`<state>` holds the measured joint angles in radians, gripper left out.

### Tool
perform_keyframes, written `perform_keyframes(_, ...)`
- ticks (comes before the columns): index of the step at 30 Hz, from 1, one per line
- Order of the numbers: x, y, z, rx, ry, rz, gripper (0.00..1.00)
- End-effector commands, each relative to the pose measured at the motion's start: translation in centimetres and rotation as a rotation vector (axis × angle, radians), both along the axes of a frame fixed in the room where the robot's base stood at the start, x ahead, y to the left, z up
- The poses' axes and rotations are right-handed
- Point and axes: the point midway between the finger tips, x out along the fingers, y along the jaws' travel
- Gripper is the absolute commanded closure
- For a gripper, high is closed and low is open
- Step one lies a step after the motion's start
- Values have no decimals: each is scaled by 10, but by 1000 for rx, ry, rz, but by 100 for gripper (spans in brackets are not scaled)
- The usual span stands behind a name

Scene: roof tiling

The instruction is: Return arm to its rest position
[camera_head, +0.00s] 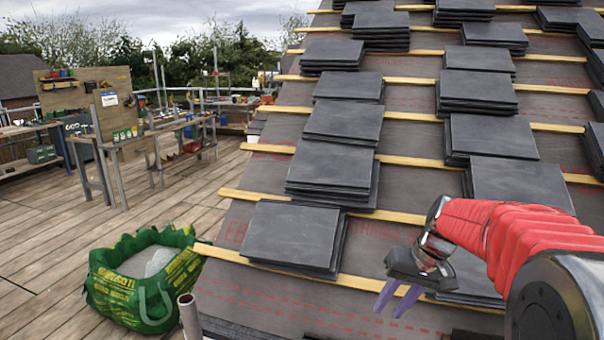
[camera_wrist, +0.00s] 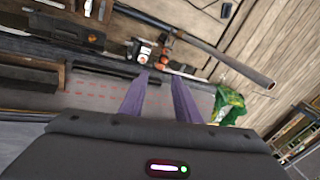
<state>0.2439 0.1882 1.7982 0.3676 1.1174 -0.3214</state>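My gripper (camera_head: 395,301) is at the lower right in the head view, at the end of my red-sleeved arm. Its two purple fingers point down over the lower part of the roof. In the wrist view, the fingers of my gripper (camera_wrist: 160,77) stand apart with nothing between them. The gripper is open and empty. The arm hides part of the roof and some tiles at the lower right.
Stacks of dark slate tiles (camera_head: 295,236) lie on the sloping roof along wooden battens (camera_head: 395,217). A green bag (camera_head: 143,283) stands on the wooden deck (camera_head: 60,250) at left. Workbenches (camera_head: 120,145) stand farther back. A grey pole end (camera_head: 189,315) rises near the roof's lower edge.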

Motion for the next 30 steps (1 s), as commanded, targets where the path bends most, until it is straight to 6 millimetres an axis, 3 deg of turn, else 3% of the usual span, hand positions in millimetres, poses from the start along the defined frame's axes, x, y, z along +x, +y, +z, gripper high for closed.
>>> perform_keyframes(6,-36,15,24,-59,-41,4,70)
perform_keyframes(16,-92,30,48,-141,-109,4,70)
perform_keyframes(30,-170,43,59,-241,-224,5,70)
